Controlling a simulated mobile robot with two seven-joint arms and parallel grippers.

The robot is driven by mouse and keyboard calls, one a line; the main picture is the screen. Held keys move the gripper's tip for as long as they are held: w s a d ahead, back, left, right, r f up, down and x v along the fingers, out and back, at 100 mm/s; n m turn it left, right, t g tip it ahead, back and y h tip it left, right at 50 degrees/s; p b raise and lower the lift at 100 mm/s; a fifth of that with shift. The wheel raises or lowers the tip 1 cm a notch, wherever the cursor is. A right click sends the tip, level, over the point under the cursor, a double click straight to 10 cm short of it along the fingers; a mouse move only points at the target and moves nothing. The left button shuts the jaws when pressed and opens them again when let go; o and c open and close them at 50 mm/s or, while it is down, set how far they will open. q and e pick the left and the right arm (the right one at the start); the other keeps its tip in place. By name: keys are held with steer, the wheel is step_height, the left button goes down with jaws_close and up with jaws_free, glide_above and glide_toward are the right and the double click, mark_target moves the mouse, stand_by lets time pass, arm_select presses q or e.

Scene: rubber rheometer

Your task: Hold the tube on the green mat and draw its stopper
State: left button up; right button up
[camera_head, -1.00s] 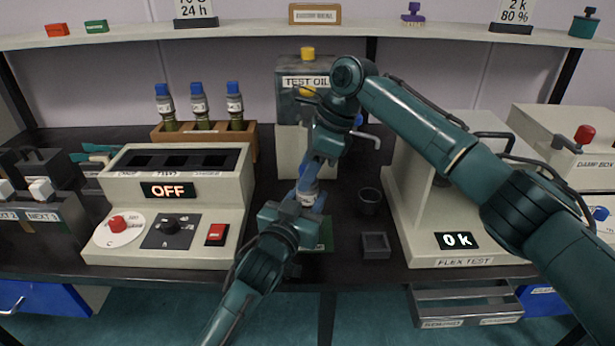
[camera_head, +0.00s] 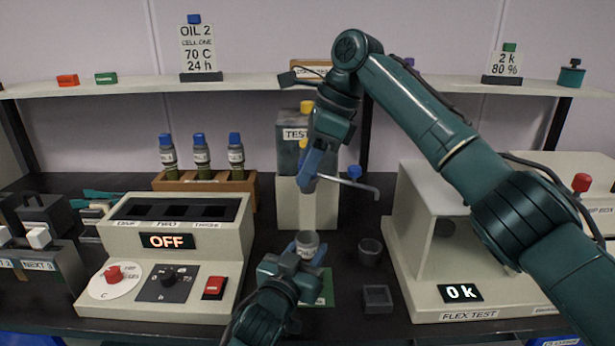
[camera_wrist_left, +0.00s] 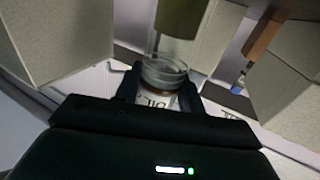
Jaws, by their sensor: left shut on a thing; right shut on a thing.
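The tube (camera_head: 306,239) stands over the green mat (camera_head: 326,290), its mouth open and no stopper in it. My left gripper (camera_head: 305,250) is shut around the tube. In the left wrist view the tube (camera_wrist_left: 162,78) shows its clear rim and a white label between the fingers. My right gripper (camera_head: 309,178) is above the tube, clear of it, pointing down and shut on the stopper. The stopper is mostly hidden by the blue fingers and hard to make out.
An empty dark cup (camera_head: 369,251) and a small square tray (camera_head: 377,297) stand right of the mat. The OFF heater block (camera_head: 180,265) is left, the flex tester (camera_head: 455,292) right. The oil dispenser (camera_head: 290,206) with its spout is behind; a wooden rack (camera_head: 240,192) holds stoppered tubes.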

steer(key=shift+r, duration=1.5)
arm_select(q)
steer(key=o, duration=1.2)
steer(key=shift+s, duration=0.1)
